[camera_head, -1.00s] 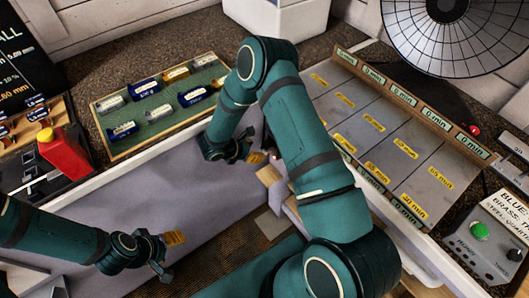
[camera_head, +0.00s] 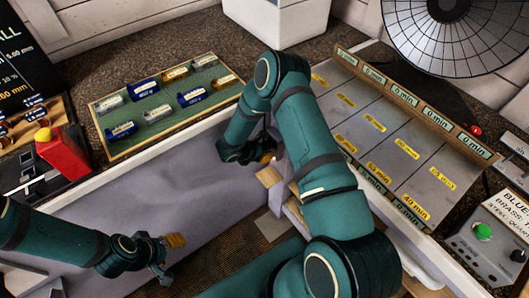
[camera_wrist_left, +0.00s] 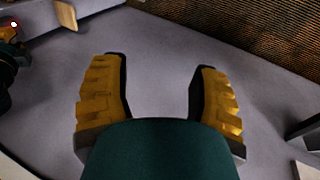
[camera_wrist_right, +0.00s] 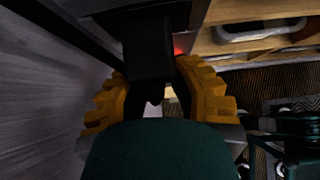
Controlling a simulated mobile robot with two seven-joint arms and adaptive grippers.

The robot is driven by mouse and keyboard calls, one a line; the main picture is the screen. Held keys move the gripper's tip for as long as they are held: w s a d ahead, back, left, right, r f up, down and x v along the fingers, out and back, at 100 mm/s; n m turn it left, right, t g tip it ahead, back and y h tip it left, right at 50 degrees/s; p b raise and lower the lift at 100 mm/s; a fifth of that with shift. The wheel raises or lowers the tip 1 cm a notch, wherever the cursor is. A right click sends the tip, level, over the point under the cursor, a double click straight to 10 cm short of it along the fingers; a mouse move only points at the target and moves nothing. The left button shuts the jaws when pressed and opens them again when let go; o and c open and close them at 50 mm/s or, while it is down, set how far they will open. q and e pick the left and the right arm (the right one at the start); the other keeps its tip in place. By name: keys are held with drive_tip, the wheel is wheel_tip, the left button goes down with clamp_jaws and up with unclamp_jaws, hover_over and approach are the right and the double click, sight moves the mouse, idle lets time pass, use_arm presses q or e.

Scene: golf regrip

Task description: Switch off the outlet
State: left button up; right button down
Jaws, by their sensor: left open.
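A small red glow (camera_wrist_right: 180,48) shows beside a dark block (camera_wrist_right: 150,50) in the right wrist view. I cannot make out the outlet's body or its switch clearly. A lit red-white spot (camera_wrist_left: 14,25) also shows at the left wrist view's top left, beside my right gripper. My right gripper (camera_head: 268,157) is low at the bench front, by a wooden block. In the right wrist view its fingers (camera_wrist_right: 155,85) flank the dark block, and contact is unclear. My left gripper (camera_head: 173,256) is open and empty in front of the grey panel; its spread fingers fill the left wrist view (camera_wrist_left: 160,75).
A green board (camera_head: 167,105) with labelled rolls lies on the bench. A sectioned tray (camera_head: 375,150) with minute labels is at right, beside a control box with a green button (camera_head: 483,230). A red bottle (camera_head: 62,152) stands at left. Wooden drawers (camera_wrist_right: 270,35) are close to my right gripper.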

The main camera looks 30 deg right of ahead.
drive_tip(key=shift+f+h+b, duration=0.2)
drive_tip(key=shift+h+b, duration=0.1)
drive_tip(key=shift+b, duration=0.35)
drive_tip(key=h+b, duration=0.1)
drive_tip(key=b, duration=0.1)
drive_tip(key=f+h+b, duration=0.1)
drive_tip(key=b, duration=0.1)
drive_tip(key=shift+a+h, duration=0.25)
drive_tip(key=shift+h, duration=0.15)
drive_tip(key=shift+f+t+h+b, duration=0.2)
drive_tip(key=shift+t+h+b, duration=0.1)
drive_tip(key=shift+h+b, duration=0.55)
drive_tip(key=shift+d+f+h, duration=0.1)
drive_tip(key=shift+f+h, duration=0.15)
drive_tip(key=shift+h, duration=1)
drive_tip(key=shift+d+f+h, duration=0.1)
drive_tip(key=shift+f+h, duration=0.1)
drive_tip(key=shift+h, duration=1)
